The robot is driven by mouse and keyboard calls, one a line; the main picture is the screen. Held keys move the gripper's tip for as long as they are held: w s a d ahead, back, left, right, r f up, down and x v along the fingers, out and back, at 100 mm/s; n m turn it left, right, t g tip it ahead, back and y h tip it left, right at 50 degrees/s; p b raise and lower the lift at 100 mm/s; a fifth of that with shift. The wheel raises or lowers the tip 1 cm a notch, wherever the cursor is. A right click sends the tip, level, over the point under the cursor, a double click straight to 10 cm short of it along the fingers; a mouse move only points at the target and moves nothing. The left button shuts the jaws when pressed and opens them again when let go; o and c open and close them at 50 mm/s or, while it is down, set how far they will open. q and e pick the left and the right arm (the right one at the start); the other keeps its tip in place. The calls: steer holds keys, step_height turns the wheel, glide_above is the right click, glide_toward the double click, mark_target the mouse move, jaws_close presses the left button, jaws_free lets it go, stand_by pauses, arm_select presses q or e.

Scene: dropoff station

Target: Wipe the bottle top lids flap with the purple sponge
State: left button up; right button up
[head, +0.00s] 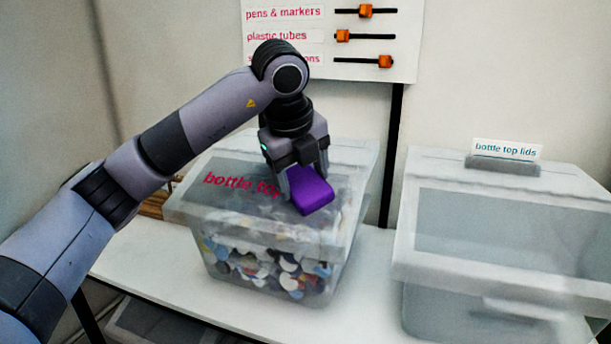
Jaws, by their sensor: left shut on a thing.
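The purple sponge (312,196) is held in my left gripper (303,182), which is shut on it and points down. The sponge is over the flap (232,199) of the left clear bin, where red lettering begins "bottle to"; my gripper and the sponge hide the rest of the word. The sponge appears to be at the flap's surface, but I cannot tell whether it touches. The bin (225,255) holds many coloured lids. My right gripper is not in view.
A second clear bin (500,270), with a "bottle top lids" label (507,149), stands at the right. A white board (350,72) with orange sliders hangs behind my arm. A black post (391,150) rises behind the bins. The white table (200,300) is bare in front of the left bin.

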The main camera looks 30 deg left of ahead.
arm_select(q)
steer(key=shift+s+a+r, duration=0.1)
steer(key=shift+r, duration=0.15)
steer(key=shift+p+v, duration=1.55)
steer(key=shift+v, duration=1.1)
steer(key=p+v, duration=0.1)
steer(key=v, duration=0.2)
steer(key=shift+p, duration=0.4)
